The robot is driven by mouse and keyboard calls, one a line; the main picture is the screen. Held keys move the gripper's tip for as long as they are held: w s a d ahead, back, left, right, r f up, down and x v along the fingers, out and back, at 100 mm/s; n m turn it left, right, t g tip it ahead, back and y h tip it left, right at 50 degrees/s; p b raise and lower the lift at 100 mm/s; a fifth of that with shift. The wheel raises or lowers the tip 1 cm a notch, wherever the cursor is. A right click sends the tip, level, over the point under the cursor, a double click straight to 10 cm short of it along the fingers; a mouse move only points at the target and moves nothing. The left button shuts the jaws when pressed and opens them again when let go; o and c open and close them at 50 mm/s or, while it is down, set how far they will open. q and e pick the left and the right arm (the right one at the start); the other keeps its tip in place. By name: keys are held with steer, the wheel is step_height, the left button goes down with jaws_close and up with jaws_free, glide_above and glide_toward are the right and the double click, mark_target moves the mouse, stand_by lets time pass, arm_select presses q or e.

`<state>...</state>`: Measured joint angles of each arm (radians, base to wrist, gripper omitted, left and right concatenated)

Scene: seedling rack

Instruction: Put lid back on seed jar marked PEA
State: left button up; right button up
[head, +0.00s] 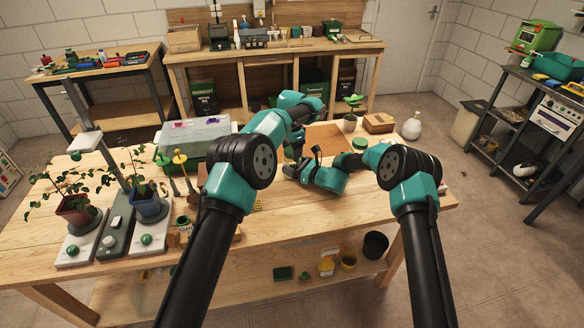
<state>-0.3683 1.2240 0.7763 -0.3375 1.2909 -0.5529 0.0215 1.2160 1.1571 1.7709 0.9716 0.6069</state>
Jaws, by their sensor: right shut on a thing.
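My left gripper (294,148) is over the middle of the wooden table, pointing down, small and partly covered by its own arm. I cannot tell whether it is open or shut. My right gripper (293,170) reaches in from the right, low over the table and close to the left one. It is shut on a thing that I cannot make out. A round green lid-like top (360,143) shows to the right of the grippers. A small dark pot or jar (183,222) stands at the table's left front. No PEA marking is readable.
Potted plants (75,208) stand on pale scales at the left. A clear-covered tray (193,138) is at the back left. A brown box (378,123) and a white round bottle (412,127) are at the back right. The table (400,212) is bare at the right front.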

arm_select(q)
steer(key=o, duration=0.5)
steer(key=shift+r, duration=0.1)
step_height(320, 180, up, 12)
steer(key=shift+f, duration=0.1)
stand_by(0.4)
arm_select(e)
steer(key=o, duration=1.7)
steer(key=shift+o, duration=0.2)
steer(key=shift+d, duration=0.1)
steer(key=v, duration=1.7)
steer(key=shift+d, duration=0.1)
